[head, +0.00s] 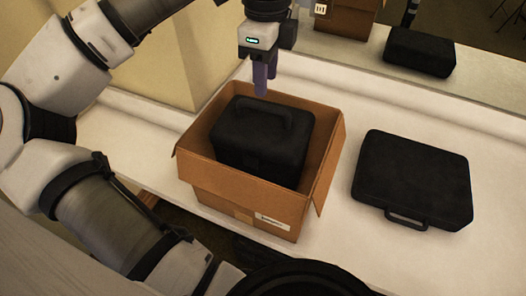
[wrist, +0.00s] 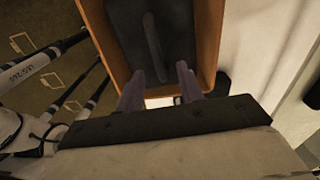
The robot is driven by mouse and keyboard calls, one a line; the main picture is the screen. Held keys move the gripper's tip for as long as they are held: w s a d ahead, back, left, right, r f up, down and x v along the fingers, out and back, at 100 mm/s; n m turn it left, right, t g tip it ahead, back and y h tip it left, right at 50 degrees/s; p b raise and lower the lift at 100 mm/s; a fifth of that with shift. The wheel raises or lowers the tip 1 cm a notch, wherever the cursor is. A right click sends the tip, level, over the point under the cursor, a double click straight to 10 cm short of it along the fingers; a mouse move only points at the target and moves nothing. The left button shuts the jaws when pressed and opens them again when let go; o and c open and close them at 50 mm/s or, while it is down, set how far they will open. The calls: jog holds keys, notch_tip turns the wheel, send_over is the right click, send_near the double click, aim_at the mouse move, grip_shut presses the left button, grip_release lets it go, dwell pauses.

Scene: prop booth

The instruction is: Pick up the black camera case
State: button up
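A black case with a raised top handle (head: 262,143) sits inside an open cardboard box (head: 245,204) on the white counter. A second, flatter black case (head: 412,178) lies on the counter to the right of the box, its handle towards the front. Both are plain black, and I cannot tell by looks alone which is the camera case. My gripper (head: 265,78) is above the back of the box, pointing down, empty. In the wrist view its fingers (wrist: 160,84) are apart, and the boxed case (wrist: 128,22) with its dark handle shows beyond them.
The box's open flaps and walls (wrist: 208,42) surround the boxed case closely. Behind the counter, what looks like a mirror shows another box (head: 345,18) and black case (head: 419,53). A beige wall stands at the back left. The counter is clear between box and flat case.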

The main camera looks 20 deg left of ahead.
aim_at(263, 108)
jog(key=f+b, duration=0.1)
jog(key=f, duration=0.1)
jog(key=f+b, duration=0.1)
jog(key=f, duration=0.2)
jog(key=f+b, duration=0.1)
jog(key=f, duration=0.2)
jog(key=shift+s+a, duration=0.1)
jog(key=shift+s, duration=0.15)
grip_shut()
jog(key=shift+r, duration=0.1)
dwell(0.9)
